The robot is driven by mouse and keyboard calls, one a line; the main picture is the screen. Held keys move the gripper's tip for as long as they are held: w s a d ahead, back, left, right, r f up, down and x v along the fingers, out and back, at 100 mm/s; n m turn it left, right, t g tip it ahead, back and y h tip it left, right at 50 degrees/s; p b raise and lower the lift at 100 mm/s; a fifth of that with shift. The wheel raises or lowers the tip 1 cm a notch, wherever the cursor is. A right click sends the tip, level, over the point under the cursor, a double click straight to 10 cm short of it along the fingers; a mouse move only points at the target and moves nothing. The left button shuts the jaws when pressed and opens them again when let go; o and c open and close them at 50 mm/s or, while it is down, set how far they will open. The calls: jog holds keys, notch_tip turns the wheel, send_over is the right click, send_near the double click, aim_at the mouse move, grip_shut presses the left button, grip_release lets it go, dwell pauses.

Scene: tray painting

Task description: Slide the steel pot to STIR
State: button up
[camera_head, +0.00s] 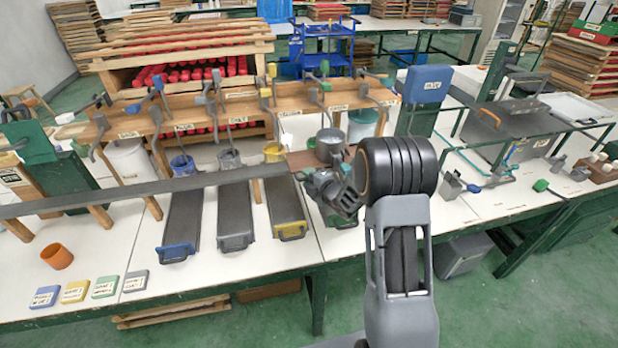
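A steel-grey pot (330,147), likely the steel pot, stands upright on a brown board (303,159) near the right end of the wooden rack. My gripper (338,190) is just in front of and below this pot, over the near side of the board. The gripper hides part of the board and the pot's lower front. I cannot tell whether the fingers touch anything or how far apart they are. Several small labels sit on the rack beam (215,107), too small to read surely, so I cannot tell which is STIR.
Blue (183,165), grey (230,158) and yellow (274,152) pots stand behind three dark trays (234,215). A long dark bar (130,190) crosses in front of the rack at left. Clear white tabletop (345,243) lies front centre.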

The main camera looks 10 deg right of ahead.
jog(key=shift+w, duration=0.15)
grip_shut()
dwell(0.4)
